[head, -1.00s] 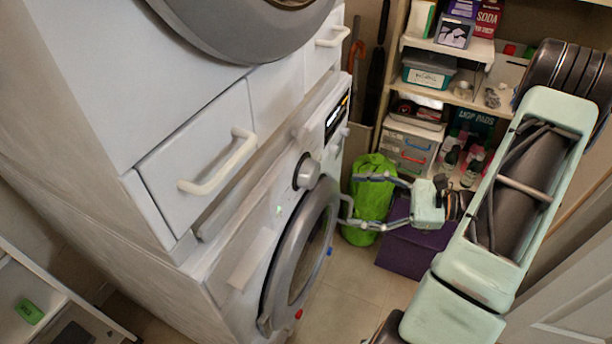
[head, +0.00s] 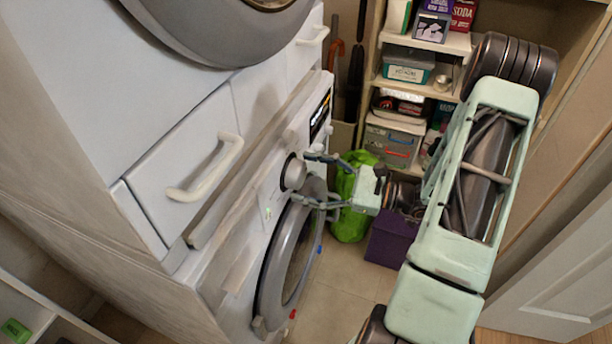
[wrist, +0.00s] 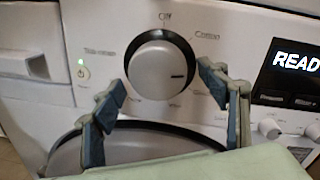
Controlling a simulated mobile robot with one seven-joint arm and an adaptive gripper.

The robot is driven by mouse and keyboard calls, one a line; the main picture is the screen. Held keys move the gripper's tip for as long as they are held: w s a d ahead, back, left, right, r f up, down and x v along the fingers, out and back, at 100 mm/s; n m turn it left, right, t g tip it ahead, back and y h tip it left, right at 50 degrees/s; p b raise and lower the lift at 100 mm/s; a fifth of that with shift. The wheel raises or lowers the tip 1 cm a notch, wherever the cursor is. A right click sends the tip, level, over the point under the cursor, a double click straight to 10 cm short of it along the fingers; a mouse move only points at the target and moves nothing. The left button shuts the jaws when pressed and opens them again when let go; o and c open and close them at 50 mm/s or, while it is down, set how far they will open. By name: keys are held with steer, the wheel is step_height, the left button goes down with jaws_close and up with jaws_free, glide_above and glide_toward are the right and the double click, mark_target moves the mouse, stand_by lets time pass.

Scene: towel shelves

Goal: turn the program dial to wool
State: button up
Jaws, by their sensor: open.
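The program dial (head: 294,172) is a round light knob with a dark ring on the washer's front panel. In the wrist view the dial (wrist: 158,70) shows a dark mark on its right side, with small labels around it. "Cotton" reads at upper right; the other labels are too blurred to read surely. My gripper (head: 314,178) is open just in front of the dial. In the wrist view the fingertips of my gripper (wrist: 162,84) stand at the dial's lower left and lower right, not closed on it. I cannot tell whether they touch it.
The washer door (head: 290,250) lies below the dial. A lit display (wrist: 293,62) reading "READ" is right of it, above small knobs (wrist: 268,128). A drawer with a white handle (head: 208,168) is above. A green bag (head: 350,222) and purple box (head: 393,238) stand behind.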

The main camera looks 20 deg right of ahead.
steer(key=shift+w+a, duration=0.1)
steer(key=shift+a, duration=0.05)
steer(key=shift+c, duration=0.4)
steer(key=c, duration=1.1)
steer(key=shift+m, duration=0.3)
